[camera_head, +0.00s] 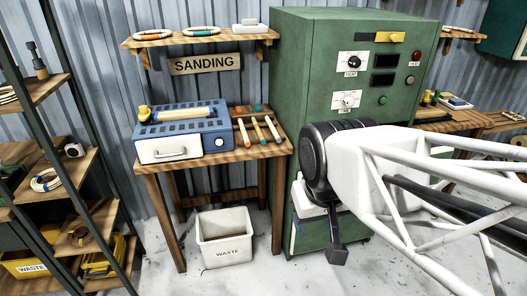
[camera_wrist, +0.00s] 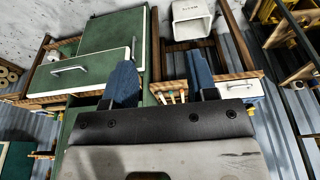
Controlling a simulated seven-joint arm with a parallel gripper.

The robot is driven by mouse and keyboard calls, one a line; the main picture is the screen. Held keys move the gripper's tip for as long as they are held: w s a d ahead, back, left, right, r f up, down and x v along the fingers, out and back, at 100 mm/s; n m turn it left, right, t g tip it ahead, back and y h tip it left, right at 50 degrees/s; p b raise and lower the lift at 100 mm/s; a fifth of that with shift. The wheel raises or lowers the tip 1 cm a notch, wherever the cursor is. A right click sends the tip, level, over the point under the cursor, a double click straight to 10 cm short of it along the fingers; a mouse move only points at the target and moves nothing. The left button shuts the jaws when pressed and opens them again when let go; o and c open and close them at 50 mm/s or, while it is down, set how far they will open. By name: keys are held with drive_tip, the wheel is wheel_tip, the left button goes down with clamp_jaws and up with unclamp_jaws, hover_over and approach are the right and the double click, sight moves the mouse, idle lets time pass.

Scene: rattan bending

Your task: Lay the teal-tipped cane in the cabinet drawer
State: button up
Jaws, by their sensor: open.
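Several short canes (camera_head: 260,131) lie side by side on the wooden bench, right of a blue slotted cabinet (camera_head: 185,123). Their tips have different colours; I cannot tell for sure which is teal. Pale cane ends (camera_wrist: 172,97) also show small between my fingers in the wrist view. The blue cabinet has a white-fronted drawer with a handle (camera_head: 169,150), which seems shut. That white front (camera_wrist: 240,89) is at right in the wrist view. My gripper (camera_head: 337,256) hangs right of the bench before the green cabinet; its blue fingers (camera_wrist: 161,80) are apart with nothing between them.
A tall green cabinet (camera_head: 325,60) with dials stands right of the bench. A handled green front (camera_wrist: 85,70) is at left in the wrist view. A white waste bin (camera_head: 225,238) stands on the floor below the bench. Shelves (camera_head: 45,185) stand at left.

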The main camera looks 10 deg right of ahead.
drive_tip(key=shift+o, duration=0.4)
drive_tip(key=shift+s, duration=0.15)
drive_tip(key=w+r, duration=0.3)
drive_tip(key=w, duration=0.7)
drive_tip(key=w+r, duration=0.4)
drive_tip(key=w, duration=0.7)
drive_tip(key=g, duration=0.3)
hover_over(258, 127)
drive_tip(key=f, duration=2.2)
drive_tip(key=shift+s+f, duration=0.1)
drive_tip(key=shift+s, duration=0.25)
drive_tip(key=shift+w+f, duration=0.3)
